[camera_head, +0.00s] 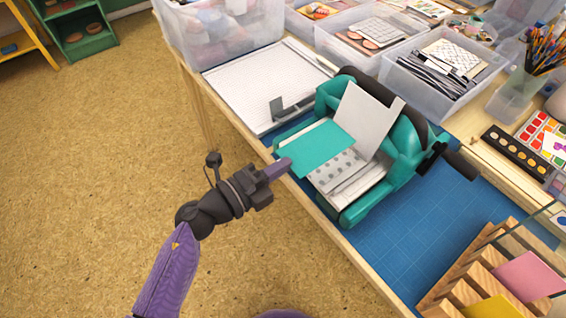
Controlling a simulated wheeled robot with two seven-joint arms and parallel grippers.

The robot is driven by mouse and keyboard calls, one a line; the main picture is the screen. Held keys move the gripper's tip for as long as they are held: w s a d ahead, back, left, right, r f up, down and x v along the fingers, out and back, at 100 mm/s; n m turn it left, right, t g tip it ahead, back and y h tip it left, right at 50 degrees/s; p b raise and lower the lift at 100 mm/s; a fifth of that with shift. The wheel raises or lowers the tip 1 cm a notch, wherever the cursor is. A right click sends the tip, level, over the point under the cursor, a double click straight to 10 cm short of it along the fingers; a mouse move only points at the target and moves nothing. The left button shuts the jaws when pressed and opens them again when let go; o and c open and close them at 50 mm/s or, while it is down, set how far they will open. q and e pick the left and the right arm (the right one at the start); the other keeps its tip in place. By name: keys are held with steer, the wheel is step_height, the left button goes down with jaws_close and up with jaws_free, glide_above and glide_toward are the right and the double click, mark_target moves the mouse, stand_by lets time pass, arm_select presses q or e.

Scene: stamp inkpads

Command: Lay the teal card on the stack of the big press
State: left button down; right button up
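The big press (407,143) is teal with a dark roller and stands on the blue mat. Its stack on the bed shows a pale sheet with grey dots (337,168). A light grey plate (362,118) tilts up at the back of the stack. The teal card (317,146) lies flat over the left part of the stack, its left end sticking out past it; whether it touches is unclear. My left gripper (284,166) comes from the lower left, its purple fingers together at the card's near left edge, seemingly pinching it. My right gripper is out of view.
A white gridded board (262,75) with a grey clamp lies left of the press. Clear bins (440,75) stand behind. A wooden rack (462,287) with pink and yellow cards is at the lower right. The blue mat (405,235) is bare in front of the press.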

arm_select(q)
steer(key=shift+a+f+b, duration=0.1)
steer(key=shift+f+b, duration=0.45)
steer(key=shift+f, duration=0.2)
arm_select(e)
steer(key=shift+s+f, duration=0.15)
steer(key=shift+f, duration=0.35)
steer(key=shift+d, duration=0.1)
arm_select(q)
steer(key=shift+f, duration=0.1)
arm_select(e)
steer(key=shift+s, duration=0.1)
arm_select(q)
steer(key=shift+f, duration=0.15)
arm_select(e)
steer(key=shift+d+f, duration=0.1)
arm_select(q)
steer(key=shift+f, duration=0.1)
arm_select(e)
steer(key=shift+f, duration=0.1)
